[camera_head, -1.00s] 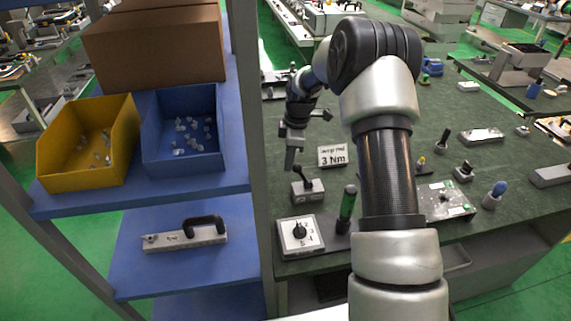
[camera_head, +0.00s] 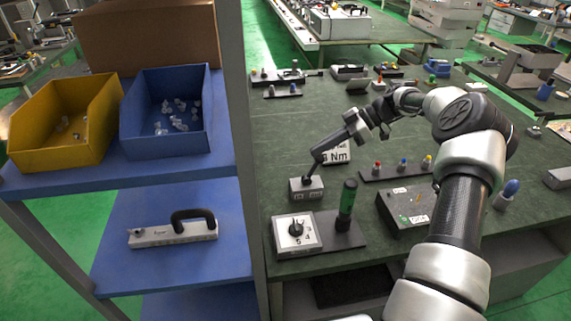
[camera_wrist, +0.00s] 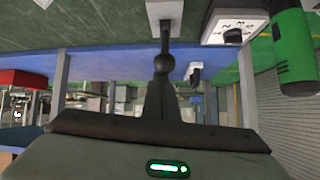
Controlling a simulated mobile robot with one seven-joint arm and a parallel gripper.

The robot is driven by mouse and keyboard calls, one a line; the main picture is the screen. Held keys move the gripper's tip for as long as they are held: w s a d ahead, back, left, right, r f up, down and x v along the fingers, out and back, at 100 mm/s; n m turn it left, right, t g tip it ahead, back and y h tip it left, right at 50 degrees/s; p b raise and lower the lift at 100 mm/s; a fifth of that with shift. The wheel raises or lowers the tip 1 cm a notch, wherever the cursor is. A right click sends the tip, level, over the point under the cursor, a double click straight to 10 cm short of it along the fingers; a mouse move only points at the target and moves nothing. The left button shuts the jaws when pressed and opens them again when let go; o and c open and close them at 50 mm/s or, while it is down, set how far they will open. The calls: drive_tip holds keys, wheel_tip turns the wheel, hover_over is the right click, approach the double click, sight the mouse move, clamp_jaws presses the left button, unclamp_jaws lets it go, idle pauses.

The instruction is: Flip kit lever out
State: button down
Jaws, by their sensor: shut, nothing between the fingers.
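A small grey box (camera_head: 306,189) stands on the green bench with a black lever (camera_head: 311,172) rising from its top, leaning up and slightly to the right. My gripper (camera_head: 318,156) reaches down from the upper right to the lever's top end. In the wrist view the lever's ball knob (camera_wrist: 163,63) lies straight in front of my gripper's shut, empty fingertips (camera_wrist: 161,80). The box is at the top edge there (camera_wrist: 180,8). The knob and fingertips overlap in the picture; I cannot tell whether they touch.
A dial plate (camera_head: 297,234) and a green-handled tool (camera_head: 346,206) stand in front of the box. A "Nm" sign (camera_head: 337,152) is close behind my gripper. A row of coloured buttons (camera_head: 402,165) and a grey case (camera_head: 408,212) lie to the right. A shelf post (camera_head: 243,150) stands left.

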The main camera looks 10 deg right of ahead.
drive_tip(key=shift+d+f+b, duration=0.35)
drive_tip(key=shift+d+b, duration=0.4)
drive_tip(key=shift+d+f, duration=0.1)
drive_tip(key=shift+d, duration=0.1)
drive_tip(key=shift+a, duration=0.1)
